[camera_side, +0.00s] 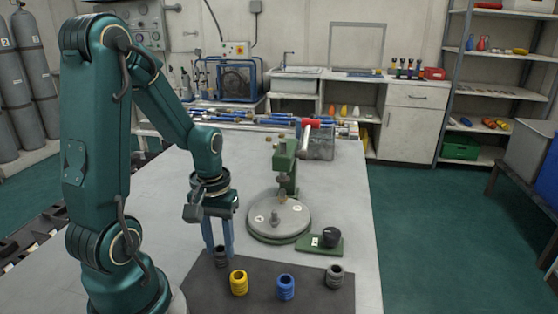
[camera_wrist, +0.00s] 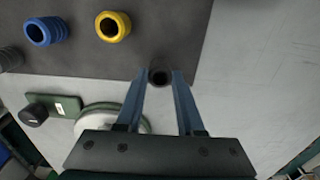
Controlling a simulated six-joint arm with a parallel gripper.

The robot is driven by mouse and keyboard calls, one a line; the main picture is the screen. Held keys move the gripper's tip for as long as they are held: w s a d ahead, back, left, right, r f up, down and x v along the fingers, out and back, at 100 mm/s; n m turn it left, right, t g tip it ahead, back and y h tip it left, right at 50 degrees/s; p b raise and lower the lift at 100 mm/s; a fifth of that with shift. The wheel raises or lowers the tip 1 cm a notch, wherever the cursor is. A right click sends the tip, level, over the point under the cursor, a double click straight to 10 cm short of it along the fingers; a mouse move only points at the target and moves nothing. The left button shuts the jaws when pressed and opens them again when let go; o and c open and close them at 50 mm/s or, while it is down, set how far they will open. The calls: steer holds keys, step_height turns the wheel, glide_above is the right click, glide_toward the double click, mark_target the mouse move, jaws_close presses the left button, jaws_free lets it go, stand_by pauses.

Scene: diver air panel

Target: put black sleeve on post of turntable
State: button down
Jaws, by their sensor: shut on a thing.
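My gripper (camera_side: 220,248) points down at the back left of the dark mat, its blue fingers shut on the black sleeve (camera_side: 221,258). In the wrist view the sleeve (camera_wrist: 159,76) sits between the fingertips (camera_wrist: 160,78), its open top showing. I cannot tell whether it touches the mat. The grey round turntable (camera_side: 292,217) stands behind and to the right of my gripper, with a short upright post (camera_side: 275,216) on it. The post is bare. In the wrist view the turntable (camera_wrist: 100,108) is partly hidden by my gripper.
A yellow sleeve (camera_side: 239,283), a blue sleeve (camera_side: 286,287) and a grey sleeve (camera_side: 335,277) stand on the dark mat (camera_side: 312,295). A green column (camera_side: 285,165) rises behind the turntable. A green plate (camera_side: 318,247) with a black knob (camera_side: 331,236) lies right of it.

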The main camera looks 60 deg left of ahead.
steer(key=shift+r, duration=1.8)
steer(key=shift+s, duration=0.1)
steer(key=shift+r, duration=0.3)
steer(key=w+a+r, duration=0.3)
steer(key=w+r, duration=0.3)
steer(key=w, duration=0.2)
glide_toward(274, 211)
steer(key=shift+d+f, duration=0.1)
steer(key=shift+f, duration=1.95)
steer(key=shift+f, duration=1.45)
stand_by(0.5)
